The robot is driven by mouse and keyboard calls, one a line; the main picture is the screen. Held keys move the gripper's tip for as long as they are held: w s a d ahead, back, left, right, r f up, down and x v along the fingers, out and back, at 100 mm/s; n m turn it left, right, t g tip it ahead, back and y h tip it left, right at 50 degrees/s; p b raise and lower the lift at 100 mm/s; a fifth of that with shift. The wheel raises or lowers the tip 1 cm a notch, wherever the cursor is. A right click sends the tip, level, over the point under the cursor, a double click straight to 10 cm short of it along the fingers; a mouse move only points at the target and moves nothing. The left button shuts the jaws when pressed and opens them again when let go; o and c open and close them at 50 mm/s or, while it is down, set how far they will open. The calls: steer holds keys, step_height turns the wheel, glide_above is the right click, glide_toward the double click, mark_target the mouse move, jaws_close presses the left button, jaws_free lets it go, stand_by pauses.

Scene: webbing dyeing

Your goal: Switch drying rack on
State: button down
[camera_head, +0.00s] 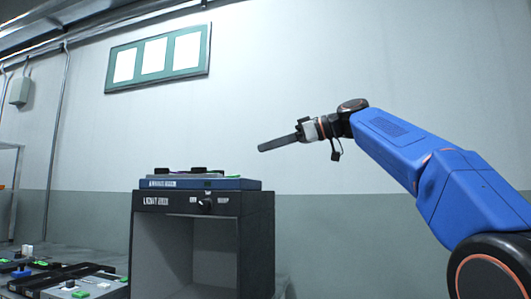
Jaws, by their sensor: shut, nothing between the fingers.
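My gripper (277,144) is shut and empty, held in the air against the wall and pointing left. It is above and to the right of a dark open-fronted cabinet (256,235) and touches nothing. The cabinet's front strip has a black knob (205,205) and a white label that seems to begin with "LIGHT". A flat blue-edged unit (230,184) lies on top, with dark parts and a small green mark. I cannot tell which thing is the drying rack; a pale metal frame (17,180) is cut off at the left edge.
Several low control units (68,285) with green, white and blue parts crowd the lower left, on a grey surface. A framed panel of three bright panes (154,59) hangs on the wall. A small box (19,92) is on the far left wall. The air around my gripper is clear.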

glide_above(234, 176)
steer(key=w+d, duration=0.2)
steer(key=d, duration=0.1)
steer(key=shift+s+f, duration=0.25)
steer(key=shift+f, duration=0.75)
steer(key=shift+w+f, duration=0.15)
steer(key=shift+f, duration=0.85)
steer(key=shift+w+f, duration=0.15)
steer(key=shift+f, duration=0.85)
